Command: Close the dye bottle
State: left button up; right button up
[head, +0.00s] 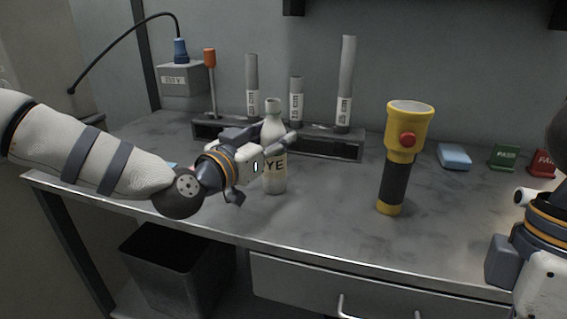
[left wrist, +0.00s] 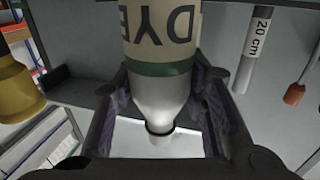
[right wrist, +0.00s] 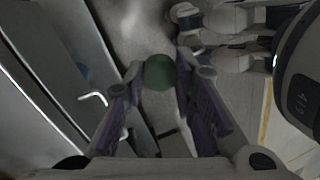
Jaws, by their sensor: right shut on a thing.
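The dye bottle (head: 275,180), pale with a "DYE" label, stands upright on the bench. Its mouth is uncovered at the top. My left gripper (head: 265,135) is at the bottle's upper part, with one finger on each side. In the left wrist view the fingers (left wrist: 160,100) flank the shoulder and neck of the bottle (left wrist: 160,40) and look spread, with narrow gaps. In the right wrist view my right gripper (right wrist: 160,80) is shut on a small round dark green cap (right wrist: 158,72), held between the fingertips. In the head view the cap cannot be seen.
Behind the bottle is a dark rack (head: 340,146) with grey tubes and a red-topped rod. A yellow flashlight (head: 402,135) stands right of the bottle. A blue sponge-like block (head: 454,156) and green (head: 503,157) and red (head: 542,163) blocks lie farther right. A bin (head: 180,262) is below.

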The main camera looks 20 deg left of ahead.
aim_at(269, 117)
pick_arm(q)
grip_shut()
jog(key=shift+r, duration=0.15)
